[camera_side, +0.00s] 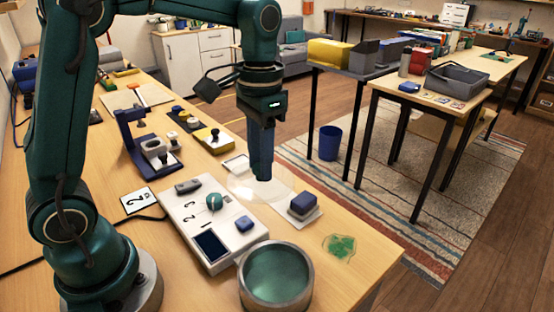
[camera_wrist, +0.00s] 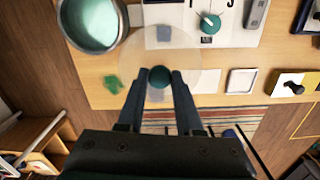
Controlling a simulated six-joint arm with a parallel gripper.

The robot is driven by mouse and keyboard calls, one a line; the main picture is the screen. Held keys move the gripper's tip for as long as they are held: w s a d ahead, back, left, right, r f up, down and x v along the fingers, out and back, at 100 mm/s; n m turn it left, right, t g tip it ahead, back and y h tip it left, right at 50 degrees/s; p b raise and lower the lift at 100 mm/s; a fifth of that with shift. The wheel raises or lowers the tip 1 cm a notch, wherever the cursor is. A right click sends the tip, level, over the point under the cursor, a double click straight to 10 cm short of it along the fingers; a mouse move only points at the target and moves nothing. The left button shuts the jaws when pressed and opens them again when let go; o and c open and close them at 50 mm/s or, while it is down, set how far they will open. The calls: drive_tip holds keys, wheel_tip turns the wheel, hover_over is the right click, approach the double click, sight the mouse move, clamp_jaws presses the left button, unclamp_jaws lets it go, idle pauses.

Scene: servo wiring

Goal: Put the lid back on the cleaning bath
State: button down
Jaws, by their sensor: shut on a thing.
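The cleaning bath is a round grey metal pot (camera_side: 246,290) with teal liquid inside, open at the top, at the front of the table. It also shows at the upper left of the wrist view (camera_wrist: 122,25). The lid is a clear, thin disc (camera_side: 240,186) with a dark teal round knob (camera_wrist: 159,76). My gripper (camera_side: 262,177) points straight down and is shut on the knob, with a finger on each side in the wrist view (camera_wrist: 160,76). The lid looks level and overlaps other things in the wrist view, apart from the bath. Its exact height is hard to tell.
A white control box (camera_side: 203,225) with a teal dial (camera_side: 214,202) and a blue button (camera_side: 244,223) lies left of the bath. A blue block (camera_side: 303,202) sits on a pale pad to its right. A green mark (camera_side: 339,246) lies near the table's edge.

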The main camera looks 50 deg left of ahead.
drive_tip(key=s+d+r+m, duration=0.1)
drive_tip(key=s+d+m, duration=0.55)
drive_tip(key=d, duration=0.55)
wheel_tip(320, 180, down, 6)
drive_tip(key=shift+n, duration=0.45)
drive_tip(key=shift+s+a+f, duration=0.1)
drive_tip(key=shift+a+f, duration=0.05)
drive_tip(key=shift+f, duration=0.05)
idle(1.5)
drive_tip(key=shift+c, duration=2.4)
unclamp_jaws()
drive_tip(key=o, duration=0.5)
drive_tip(key=shift+r, duration=0.1)
